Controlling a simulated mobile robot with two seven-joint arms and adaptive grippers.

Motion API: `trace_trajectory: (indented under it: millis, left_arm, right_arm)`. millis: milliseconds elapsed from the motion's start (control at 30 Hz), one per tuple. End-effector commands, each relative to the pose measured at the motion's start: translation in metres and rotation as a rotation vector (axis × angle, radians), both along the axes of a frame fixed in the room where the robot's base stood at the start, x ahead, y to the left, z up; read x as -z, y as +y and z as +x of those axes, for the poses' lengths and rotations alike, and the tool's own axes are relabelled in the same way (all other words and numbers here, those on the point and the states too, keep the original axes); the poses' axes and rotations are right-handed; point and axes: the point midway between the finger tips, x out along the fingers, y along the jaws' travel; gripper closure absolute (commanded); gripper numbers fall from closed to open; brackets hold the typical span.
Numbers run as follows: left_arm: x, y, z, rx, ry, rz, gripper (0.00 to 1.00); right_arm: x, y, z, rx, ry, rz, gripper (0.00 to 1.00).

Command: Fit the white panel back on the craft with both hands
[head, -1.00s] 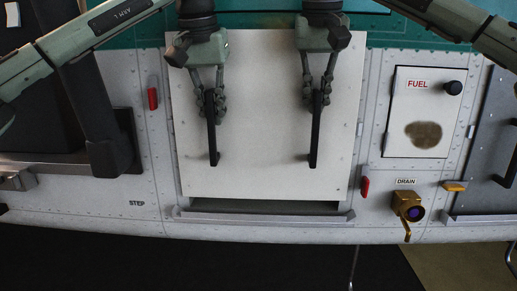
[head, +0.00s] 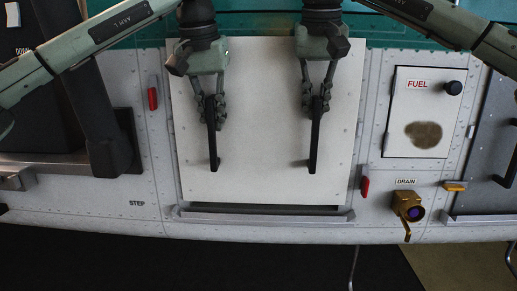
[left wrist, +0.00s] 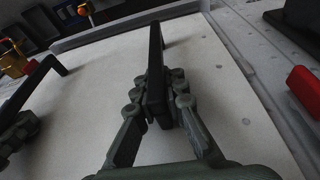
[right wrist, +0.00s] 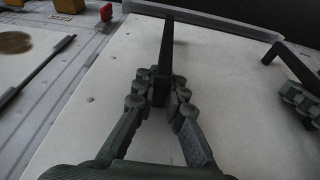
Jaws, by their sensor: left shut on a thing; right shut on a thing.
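The white panel (head: 262,130) stands upright against the side of the craft (head: 130,215), with two black upright handles. My left gripper (head: 211,108) is shut on the panel's left handle (head: 213,150); this handle also shows in the left wrist view (left wrist: 155,65). My right gripper (head: 317,103) is shut on the right handle (head: 314,145), which also shows in the right wrist view (right wrist: 166,50). The panel's lower edge is just above a grey ledge (head: 265,216), with a narrow dark gap between. The panel's top edge is partly hidden behind my grippers.
Red latches sit left (head: 152,98) and right (head: 365,187) of the panel. To the right are a fuel door (head: 416,110), a brass drain fitting (head: 408,206) and a yellow latch (head: 454,186). A black seat-like part (head: 103,120) is at the left.

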Motion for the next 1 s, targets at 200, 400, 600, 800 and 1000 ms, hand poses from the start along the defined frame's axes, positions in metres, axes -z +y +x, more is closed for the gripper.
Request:
trace_trajectory:
  millis: [200, 400, 600, 800, 1000]
  left_arm:
    - [0.003, 0.003, 0.000, -0.005, -0.003, -0.002, 1.00]
    - [0.008, 0.004, 0.000, -0.005, -0.002, -0.001, 1.00]
    - [0.014, 0.003, 0.000, -0.005, -0.003, -0.001, 1.00]
    - [0.019, 0.003, 0.000, -0.005, -0.003, -0.002, 1.00]
    - [0.025, 0.003, 0.000, -0.006, -0.003, -0.002, 1.00]
  right_arm:
    - [0.008, -0.006, 0.002, 0.016, 0.002, -0.005, 1.00]
    - [0.013, -0.006, 0.002, 0.016, 0.002, -0.005, 1.00]
    - [0.019, -0.007, 0.002, 0.017, 0.003, -0.006, 1.00]
    - [0.024, -0.006, 0.002, 0.016, 0.002, -0.007, 1.00]
    - [0.030, -0.006, 0.002, 0.016, 0.002, -0.007, 1.00]
